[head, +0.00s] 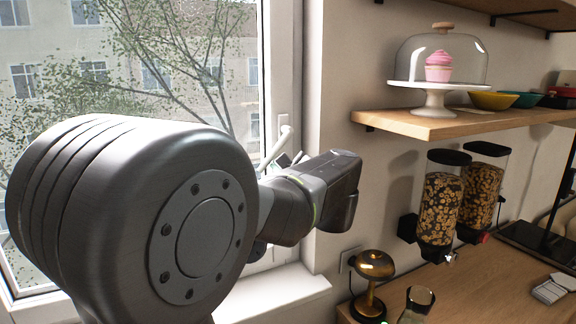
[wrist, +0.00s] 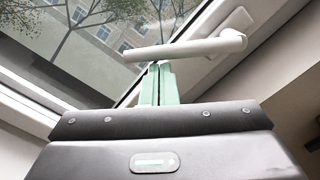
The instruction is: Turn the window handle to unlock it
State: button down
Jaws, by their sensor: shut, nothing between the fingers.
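The white window handle (wrist: 190,48) shows in the wrist view as a bar with its pivot end at the right, on the pale window frame. In the head view the handle (head: 279,146) sticks out at a slant from the right-hand frame, partly hidden by my arm. My gripper (wrist: 158,68) has its pale green fingers shut together with nothing between them. In the wrist view the fingertips meet the lower edge of the handle's bar near its middle; I cannot tell whether they touch it. In the head view my arm hides most of the window's lower part.
Right of the window, a wooden shelf (head: 450,122) holds a cupcake under a glass dome (head: 440,60) and several bowls. Below are two cereal dispensers (head: 442,200), a brass lamp (head: 373,275) and a glass (head: 417,304) on the wooden counter. The sill (head: 285,290) is clear.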

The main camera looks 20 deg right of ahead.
jog(key=shift+a+r+m, duration=0.55)
jog(key=shift+a+m, duration=0.15)
jog(key=shift+m, duration=0.2)
jog(key=shift+s+a+r+p, duration=0.15)
jog(key=shift+a+r, duration=0.35)
jog(key=shift+r, duration=0.25)
jog(key=shift+w+a+r+p, duration=0.1)
jog(key=shift+a+r+p, duration=0.1)
jog(key=shift+a+r, duration=0.45)
jog(key=shift+s+a+r+p, duration=0.15)
jog(key=shift+a+r, duration=0.15)
jog(key=shift+r, duration=0.75)
